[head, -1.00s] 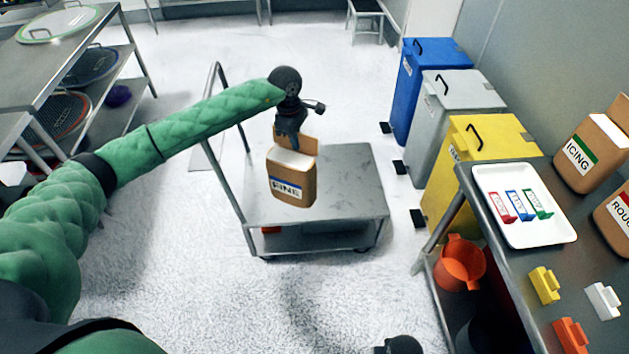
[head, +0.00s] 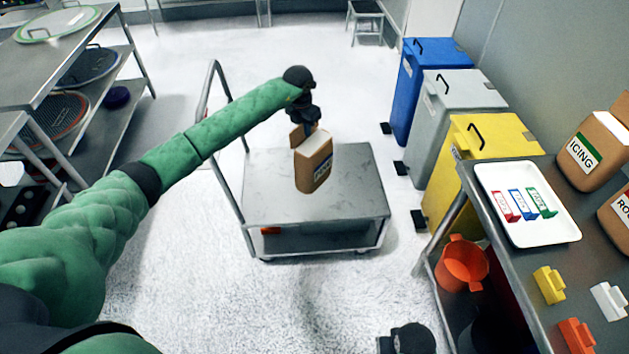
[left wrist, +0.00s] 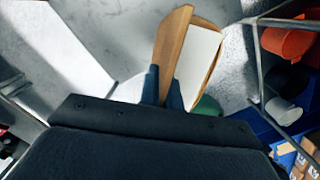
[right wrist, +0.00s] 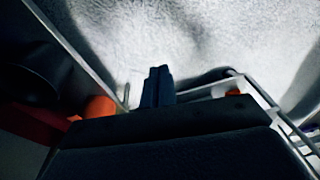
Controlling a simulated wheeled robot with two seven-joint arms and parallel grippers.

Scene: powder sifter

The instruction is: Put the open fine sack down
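The fine sack (head: 314,165) is a brown paper sack with a white top and a blue-edged label, now turned partly sideways. My left gripper (head: 306,127) is above it. In the left wrist view the fingers (left wrist: 162,88) are shut on the raised brown flap of the sack (left wrist: 203,55), beside its white top. The sack is upright over the middle of the grey cart top (head: 265,200); I cannot tell whether its base touches. My right gripper (right wrist: 157,85) has its fingers together with nothing between them.
Yellow (head: 480,150), grey (head: 450,100) and blue (head: 418,75) bins stand right of the cart. A table at right holds a white tray (head: 535,230), an icing sack (head: 583,155) and coloured blocks. An orange jug (head: 462,262) sits below. A rack stands at left.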

